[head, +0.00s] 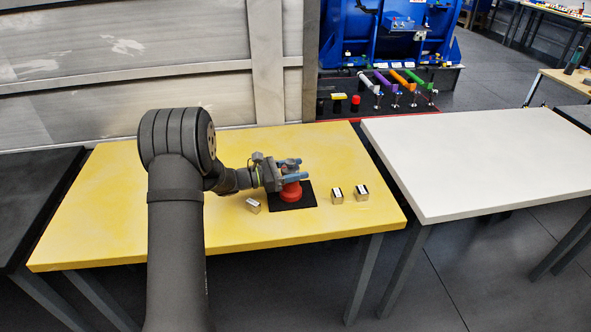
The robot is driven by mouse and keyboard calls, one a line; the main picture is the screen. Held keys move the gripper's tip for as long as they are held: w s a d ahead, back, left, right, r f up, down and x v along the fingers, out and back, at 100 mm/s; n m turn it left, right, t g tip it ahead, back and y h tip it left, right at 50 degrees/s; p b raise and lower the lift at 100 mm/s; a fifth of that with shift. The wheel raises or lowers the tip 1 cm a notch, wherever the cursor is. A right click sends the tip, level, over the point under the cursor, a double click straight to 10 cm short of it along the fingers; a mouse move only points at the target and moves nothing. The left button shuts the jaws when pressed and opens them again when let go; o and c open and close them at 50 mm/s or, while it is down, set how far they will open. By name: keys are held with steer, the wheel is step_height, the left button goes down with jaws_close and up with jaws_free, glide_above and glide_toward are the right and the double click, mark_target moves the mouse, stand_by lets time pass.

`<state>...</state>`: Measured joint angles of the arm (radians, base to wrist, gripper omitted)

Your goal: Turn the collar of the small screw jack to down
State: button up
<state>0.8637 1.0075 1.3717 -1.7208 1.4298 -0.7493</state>
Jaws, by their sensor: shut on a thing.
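The small screw jack (290,192) stands upright on a black mat (307,199) on the yellow table. Its lower body is red and its grey top shows between my fingers. My gripper (292,171) reaches in from the left, level with the upper part of the jack, and is shut on it, with a blue finger on either side. The fingers and the gripper body hide much of the collar, so its setting cannot be read.
Small metal blocks with pale tops stand near the mat: one left (253,205), two right (337,195) and (361,192). The yellow table (110,215) is otherwise clear. A white table (480,165) stands to the right across a narrow gap.

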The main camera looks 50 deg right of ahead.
steer(key=n+t+h, duration=0.1)
steer(key=n+t, duration=0.1)
steer(key=t, duration=0.1)
steer(key=n+t+h, duration=0.2)
steer(key=t, duration=0.1)
steer(key=shift+w+d+n, duration=0.1)
steer(key=shift+w+n, duration=0.1)
steer(key=shift+n, duration=0.1)
steer(key=n+t, duration=0.1)
steer(key=t, duration=0.1)
steer(key=n+t, duration=0.1)
steer(key=t, duration=0.1)
steer(key=n+t, duration=0.2)
steer(key=shift+w+t+h, duration=0.3)
steer(key=shift+h, duration=0.1)
steer(key=shift+w+n+t, duration=0.1)
steer(key=shift+n+t, duration=0.2)
steer(key=shift+t, duration=0.2)
steer(key=o, duration=1)
steer(key=a, duration=0.5)
steer(key=s+a, duration=0.1)
steer(key=a, duration=0.5)
steer(key=s+a, duration=0.1)
steer(key=a, duration=0.5)
steer(key=shift+s+a, duration=0.1)
steer(key=shift+s, duration=0.15)
